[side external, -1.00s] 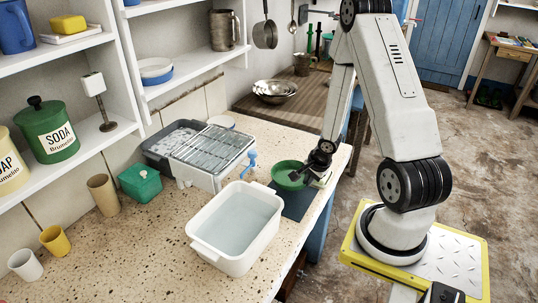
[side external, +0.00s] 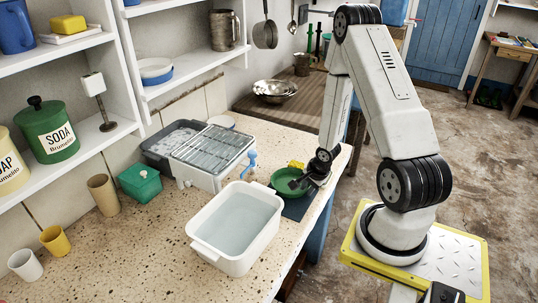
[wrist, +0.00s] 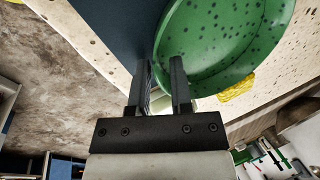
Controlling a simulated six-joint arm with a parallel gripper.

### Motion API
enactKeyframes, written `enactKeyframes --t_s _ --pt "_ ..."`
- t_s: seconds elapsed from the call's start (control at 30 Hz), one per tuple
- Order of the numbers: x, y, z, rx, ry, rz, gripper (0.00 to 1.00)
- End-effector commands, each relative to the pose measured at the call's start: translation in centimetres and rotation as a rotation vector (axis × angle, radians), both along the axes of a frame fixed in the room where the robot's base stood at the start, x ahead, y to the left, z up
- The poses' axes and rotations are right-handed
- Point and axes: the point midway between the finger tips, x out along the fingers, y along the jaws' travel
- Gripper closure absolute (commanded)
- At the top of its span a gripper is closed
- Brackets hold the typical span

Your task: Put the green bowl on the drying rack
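The green bowl (side external: 284,184), speckled dark inside, is on the dark blue mat (side external: 297,210) near the counter's front edge. In the wrist view the bowl (wrist: 222,40) fills the upper right. My gripper (side external: 304,181) is at the bowl's right side. In the wrist view my gripper (wrist: 162,62) has its two fingers apart, with the bowl's left edge showing between them. I cannot tell whether a finger touches the bowl. The drying rack (side external: 212,150), a wire rack over a pale tray, stands left of and behind the bowl and is empty.
A white basin of water (side external: 237,228) stands on the counter in front of the bowl. A blue tap-like object (side external: 252,160) is between rack and bowl. A yellow item (side external: 296,164) lies just behind the bowl. A green box (side external: 139,183) is left of the rack.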

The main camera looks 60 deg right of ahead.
Motion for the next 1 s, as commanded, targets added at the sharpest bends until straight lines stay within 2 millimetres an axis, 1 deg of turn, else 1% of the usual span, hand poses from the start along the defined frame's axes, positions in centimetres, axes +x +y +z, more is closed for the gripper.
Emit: enactKeyframes --t_s 0.4,0.57,0.77,1.0 --pt "0.0 0.0 -0.1 0.0 0.0 -0.001 0.61" --pt "-0.1 0.0 0.4 0.0 0.0 -0.001 0.61" --pt "-0.5 0.1 1.7 -0.001 -0.001 -0.001 0.61" --pt "-1.2 0.2 3.8 -0.001 -0.002 -0.001 0.61"
